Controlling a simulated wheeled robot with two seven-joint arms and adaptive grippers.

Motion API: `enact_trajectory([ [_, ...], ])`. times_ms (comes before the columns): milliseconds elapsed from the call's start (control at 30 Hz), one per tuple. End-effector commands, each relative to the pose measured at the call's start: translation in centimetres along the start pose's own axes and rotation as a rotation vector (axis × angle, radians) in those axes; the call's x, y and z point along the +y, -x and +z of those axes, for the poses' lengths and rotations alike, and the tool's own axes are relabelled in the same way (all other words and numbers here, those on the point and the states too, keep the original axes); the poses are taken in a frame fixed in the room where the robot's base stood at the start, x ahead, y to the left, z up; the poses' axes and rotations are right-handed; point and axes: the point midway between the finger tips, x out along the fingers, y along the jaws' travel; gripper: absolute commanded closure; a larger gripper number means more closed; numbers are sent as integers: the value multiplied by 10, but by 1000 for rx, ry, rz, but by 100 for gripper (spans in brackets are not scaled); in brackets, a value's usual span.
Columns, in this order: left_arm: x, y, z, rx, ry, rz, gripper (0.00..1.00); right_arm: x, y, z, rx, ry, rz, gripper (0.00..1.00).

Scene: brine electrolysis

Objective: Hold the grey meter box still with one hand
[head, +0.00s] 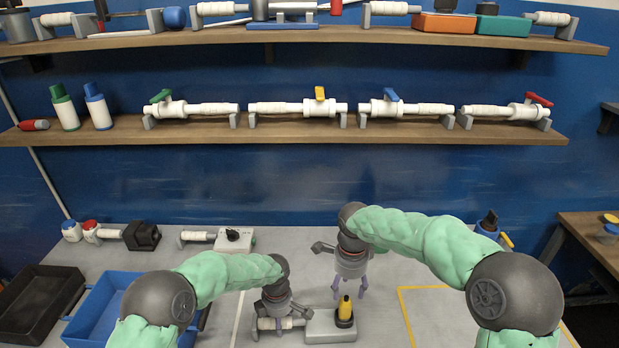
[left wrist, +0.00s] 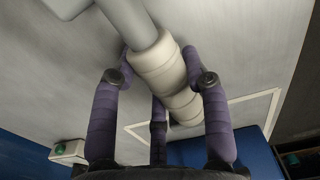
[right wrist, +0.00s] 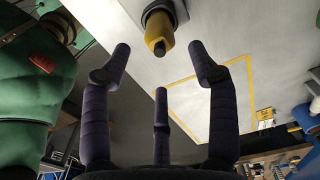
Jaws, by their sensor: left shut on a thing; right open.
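The grey meter box (head: 322,329) lies on the front middle of the table, with a short white pipe (head: 266,323) sticking out of its left side. A black and yellow plug-like piece (head: 344,313) stands upright on top of the box; it also shows at the top of the right wrist view (right wrist: 159,32). My left gripper (head: 281,324) is shut on the white pipe, with its purple fingers either side of it in the left wrist view (left wrist: 165,80). My right gripper (head: 350,291) is open and empty, above and behind the box, with its fingers apart near the yellow-tipped piece.
A similar box with a dial (head: 234,239) stands at the back left. A blue tray (head: 97,307) and a black tray (head: 37,303) are at the left. A yellow outline (head: 405,315) marks clear table at the right. Shelves with valve pipes (head: 298,108) hang behind.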

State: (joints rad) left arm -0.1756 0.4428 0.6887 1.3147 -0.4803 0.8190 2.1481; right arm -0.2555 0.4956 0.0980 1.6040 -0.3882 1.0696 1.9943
Motion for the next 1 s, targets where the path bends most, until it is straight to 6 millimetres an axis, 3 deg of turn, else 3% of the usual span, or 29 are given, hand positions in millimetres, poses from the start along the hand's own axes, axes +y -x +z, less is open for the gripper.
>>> enact_trajectory([
  [600, 0, 0, 0, 0, 1, 0, 98, 0, -77, 0, 0, 1, 1, 40],
  [1000, 0, 0, 0, 0, 1, 1, 99, 0, -92, 0, 0, 0, 0, 40],
])
